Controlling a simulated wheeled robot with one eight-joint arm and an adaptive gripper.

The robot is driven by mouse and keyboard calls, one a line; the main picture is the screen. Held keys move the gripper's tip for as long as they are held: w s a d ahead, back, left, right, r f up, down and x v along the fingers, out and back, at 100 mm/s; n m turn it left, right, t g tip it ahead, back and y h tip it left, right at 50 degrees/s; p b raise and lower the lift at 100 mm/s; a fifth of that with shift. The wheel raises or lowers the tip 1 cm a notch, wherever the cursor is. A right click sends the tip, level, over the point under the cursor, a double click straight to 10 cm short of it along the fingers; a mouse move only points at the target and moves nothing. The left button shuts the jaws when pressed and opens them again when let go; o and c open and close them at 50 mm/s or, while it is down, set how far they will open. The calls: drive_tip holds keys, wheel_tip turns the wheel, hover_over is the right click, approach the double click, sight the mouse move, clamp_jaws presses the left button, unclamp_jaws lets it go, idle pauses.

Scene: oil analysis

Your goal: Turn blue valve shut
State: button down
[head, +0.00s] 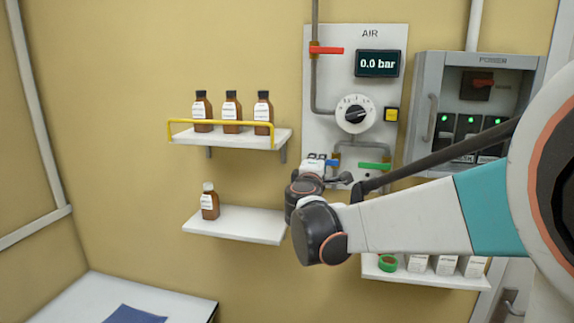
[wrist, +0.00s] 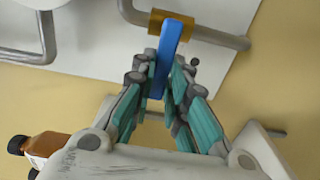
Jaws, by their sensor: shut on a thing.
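The blue valve handle (wrist: 171,42) shows in the wrist view, with its brass body (wrist: 155,20) on a grey pipe. The handle lies roughly across the pipe. My gripper (wrist: 164,75) is shut on the handle's free part, with one finger on each side. In the head view a small piece of the blue handle (head: 331,162) shows at the lower left of the AIR panel, beside my gripper (head: 318,165). My wrist and arm hide most of the area around it.
The AIR panel (head: 318,84) has a red handle (head: 327,50), a dial, a green handle (head: 375,166) and a display reading 0.0 bar. A shelf (head: 235,223) with one brown bottle (head: 209,201) is close left of my wrist. A railed shelf with bottles is above.

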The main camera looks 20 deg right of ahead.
drive_tip(key=c, duration=1.6)
unclamp_jaws()
drive_tip(key=shift+o, duration=0.2)
drive_tip(key=v, duration=1.2)
